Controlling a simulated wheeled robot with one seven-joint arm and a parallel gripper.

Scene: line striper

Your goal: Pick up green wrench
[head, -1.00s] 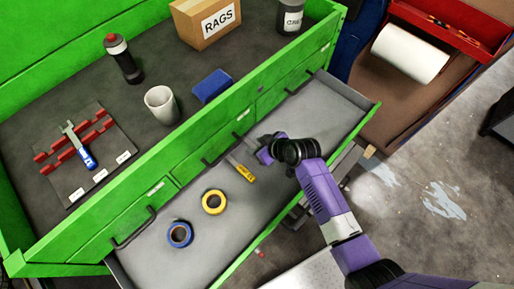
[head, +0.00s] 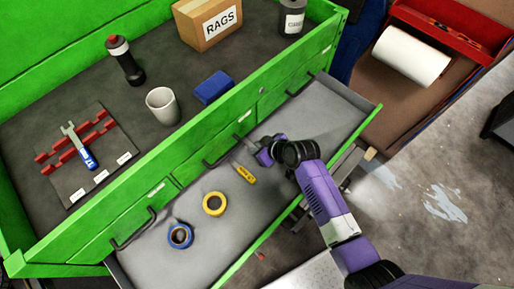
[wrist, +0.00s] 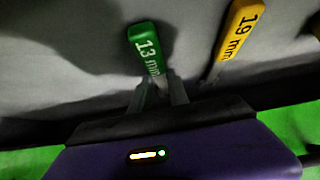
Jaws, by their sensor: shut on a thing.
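The green wrench (wrist: 146,45), marked 13 mm, shows in the wrist view with its green handle pointing away from my gripper (wrist: 160,95). My gripper's fingers are shut on it just below the handle. In the head view my gripper (head: 263,152) is inside the open drawer, near its back wall, and the green wrench is hidden there. A yellow-handled wrench (head: 244,173) marked 19 mm lies to the left of my gripper in the head view. In the wrist view that yellow wrench (wrist: 238,30) is to the right, apart from the fingers.
The open grey drawer (head: 325,120) also holds a yellow tape roll (head: 214,203) and a blue tape roll (head: 180,235). The green cabinet front (head: 210,150) rises close behind my gripper. A blue-handled wrench (head: 80,147) lies on a rack on the top.

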